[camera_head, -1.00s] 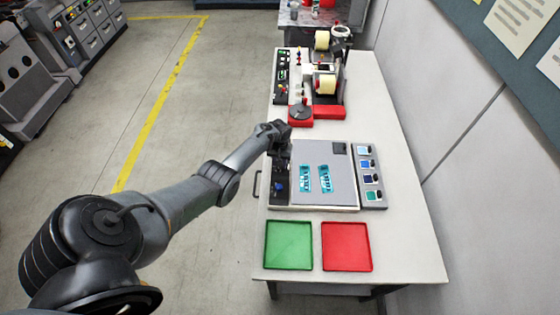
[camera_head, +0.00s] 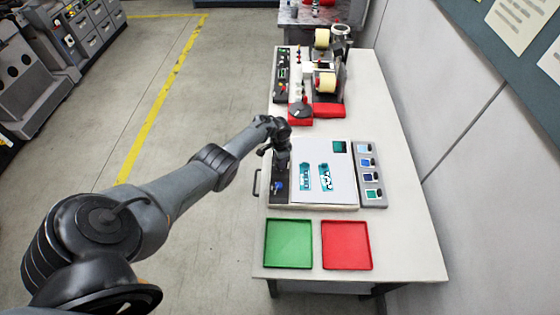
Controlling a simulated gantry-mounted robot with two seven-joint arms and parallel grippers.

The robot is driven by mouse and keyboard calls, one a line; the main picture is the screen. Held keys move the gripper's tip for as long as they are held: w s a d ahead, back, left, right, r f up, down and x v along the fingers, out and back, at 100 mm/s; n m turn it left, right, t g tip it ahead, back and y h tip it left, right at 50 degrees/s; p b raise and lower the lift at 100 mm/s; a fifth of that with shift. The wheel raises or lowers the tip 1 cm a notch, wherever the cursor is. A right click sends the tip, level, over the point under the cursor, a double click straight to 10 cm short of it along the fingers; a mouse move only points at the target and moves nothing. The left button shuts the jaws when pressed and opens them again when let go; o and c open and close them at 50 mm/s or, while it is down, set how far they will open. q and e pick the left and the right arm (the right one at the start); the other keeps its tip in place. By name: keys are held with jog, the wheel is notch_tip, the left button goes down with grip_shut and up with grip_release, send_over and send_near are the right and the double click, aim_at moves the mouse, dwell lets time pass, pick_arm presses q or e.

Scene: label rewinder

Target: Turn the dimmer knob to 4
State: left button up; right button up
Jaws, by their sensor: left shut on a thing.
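The light panel (camera_head: 312,190) lies on the white table, its surface bright white with two teal-and-white labels (camera_head: 326,178) on it. A dark control strip (camera_head: 284,199) runs along its left side, with a small blue control (camera_head: 278,186) on its lower part. My left gripper (camera_head: 282,157) points down over the upper part of this strip, shut on what seems to be the dimmer knob. The gripper hides the knob, so its pointer and scale cannot be read. My right gripper is not in view.
A green tray (camera_head: 266,243) and a red tray (camera_head: 370,254) lie at the near end of the table. A grey swatch strip (camera_head: 371,199) lies right of the panel. The label rewinder (camera_head: 325,82) with its rolls stands beyond my left gripper.

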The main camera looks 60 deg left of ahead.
pick_arm(q)
jog(key=m+b, duration=0.1)
jog(key=m, duration=0.2)
jog(key=shift+f+m, duration=0.1)
jog(key=shift+m, duration=0.3)
jog(key=m+b, duration=0.1)
jog(key=m, duration=0.1)
jog(key=shift+m, duration=0.4)
jog(key=m+b, duration=0.2)
jog(key=m, duration=0.4)
jog(key=shift+b, duration=0.4)
jog(key=o, duration=1.1)
jog(key=shift+c, duration=0.2)
